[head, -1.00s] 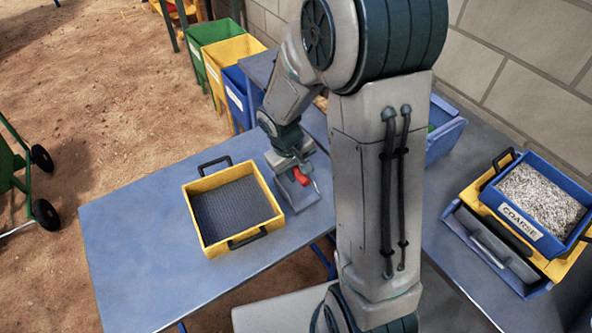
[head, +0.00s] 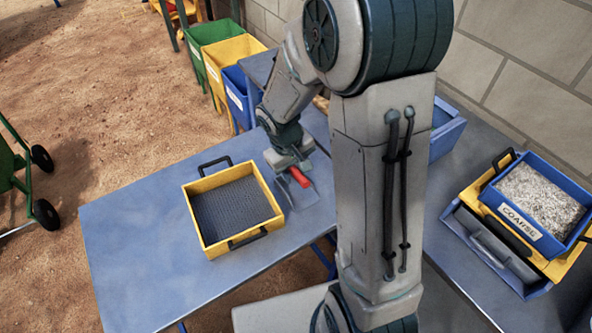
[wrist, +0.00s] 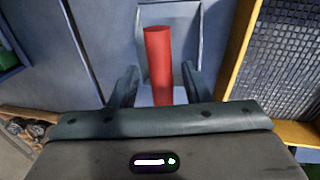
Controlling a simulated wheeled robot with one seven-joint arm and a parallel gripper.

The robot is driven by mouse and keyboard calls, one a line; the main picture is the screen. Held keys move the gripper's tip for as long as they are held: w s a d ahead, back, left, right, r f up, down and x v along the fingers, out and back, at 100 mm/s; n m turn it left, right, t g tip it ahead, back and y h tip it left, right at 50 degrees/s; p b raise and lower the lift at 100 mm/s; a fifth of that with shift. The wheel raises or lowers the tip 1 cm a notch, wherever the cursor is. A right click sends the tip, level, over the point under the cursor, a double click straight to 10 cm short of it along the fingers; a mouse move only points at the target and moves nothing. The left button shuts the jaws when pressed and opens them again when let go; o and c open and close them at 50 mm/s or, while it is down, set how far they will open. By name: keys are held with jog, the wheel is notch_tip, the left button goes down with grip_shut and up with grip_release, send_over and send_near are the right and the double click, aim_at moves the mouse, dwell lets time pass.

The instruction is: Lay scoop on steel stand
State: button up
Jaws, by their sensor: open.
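The scoop's red handle (head: 299,178) shows just right of the yellow sieve tray, over the blue table. It also shows in the wrist view (wrist: 158,60), standing out between my two fingers. My gripper (head: 294,172) is right above the handle; in the wrist view my gripper (wrist: 160,85) has its fingers apart, one on each side of the handle with gaps. A grey metal shape (wrist: 188,20) lies around and beyond the handle. I cannot tell which part of it is scoop pan and which is steel stand. My wrist hides part of it in the head view.
The yellow tray (head: 191,215) with dark mesh stands close left of the scoop. The table's left part (head: 130,240) is clear. A blue box labelled COARSE (head: 520,222), filled with gravel, stands at the right. Green, yellow and blue bins (head: 205,70) stand behind.

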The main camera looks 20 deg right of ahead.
notch_tip(320, 180, up, 10)
jog(key=a, duration=0.2)
jog(key=s+d+r+m+t+y, duration=0.1)
jog(key=s+r, duration=0.2)
jog(key=s, duration=0.4)
jog(key=s+d+r+m+t+y, duration=0.1)
jog(key=s+r+m, duration=0.1)
jog(key=s, duration=0.6)
jog(key=shift+d+r+m, duration=0.3)
jog(key=shift+d+r, duration=0.05)
jog(key=shift+r, duration=0.2)
jog(key=shift+s, duration=0.1)
